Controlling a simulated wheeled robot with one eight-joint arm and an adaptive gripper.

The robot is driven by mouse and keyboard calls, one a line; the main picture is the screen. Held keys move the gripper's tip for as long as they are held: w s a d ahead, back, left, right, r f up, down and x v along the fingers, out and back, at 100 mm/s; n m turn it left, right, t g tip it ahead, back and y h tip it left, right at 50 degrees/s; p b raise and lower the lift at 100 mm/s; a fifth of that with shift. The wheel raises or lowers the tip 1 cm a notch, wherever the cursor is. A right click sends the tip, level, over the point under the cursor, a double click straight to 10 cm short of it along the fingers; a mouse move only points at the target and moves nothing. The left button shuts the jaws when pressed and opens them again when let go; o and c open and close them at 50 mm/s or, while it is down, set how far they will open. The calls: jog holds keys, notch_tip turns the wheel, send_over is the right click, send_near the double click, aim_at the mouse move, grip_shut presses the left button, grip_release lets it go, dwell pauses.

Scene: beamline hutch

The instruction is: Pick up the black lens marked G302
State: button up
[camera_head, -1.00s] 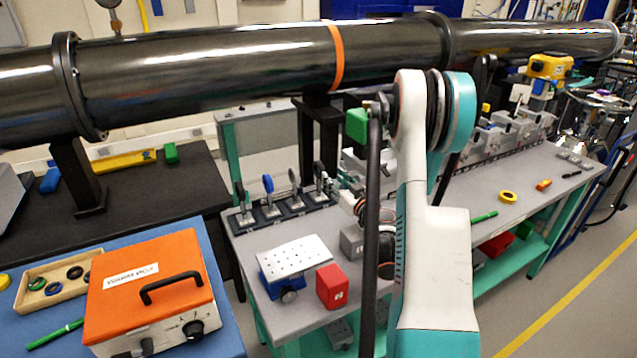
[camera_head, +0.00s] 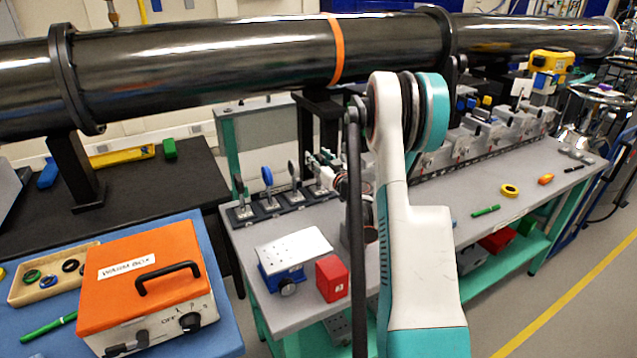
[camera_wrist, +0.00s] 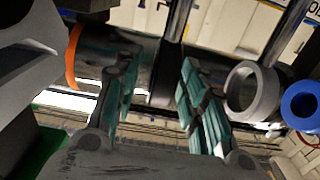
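Several upright lenses stand in a dark holder row on the grey table. In the head view I see a blue lens (camera_head: 267,176) and a grey lens (camera_head: 293,171). The wrist view shows the grey lens (camera_wrist: 252,92) and blue lens (camera_wrist: 302,104) as rings right of my gripper. My gripper (camera_wrist: 160,98) is open, its teal fingers apart, with no lens clearly visible between them. In the head view my gripper (camera_head: 326,166) is at the row's right end, partly covering it. No G302 mark is legible; I cannot tell which lens bears it.
A large black pipe (camera_head: 230,55) runs above and behind the row. A blue stage (camera_head: 283,279) and red block (camera_head: 332,278) stand in front. At left are an orange box (camera_head: 140,260) and a wooden tray (camera_head: 52,292) with dark and green rings.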

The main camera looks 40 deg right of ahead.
grip_shut()
jog(key=shift+r, duration=0.1)
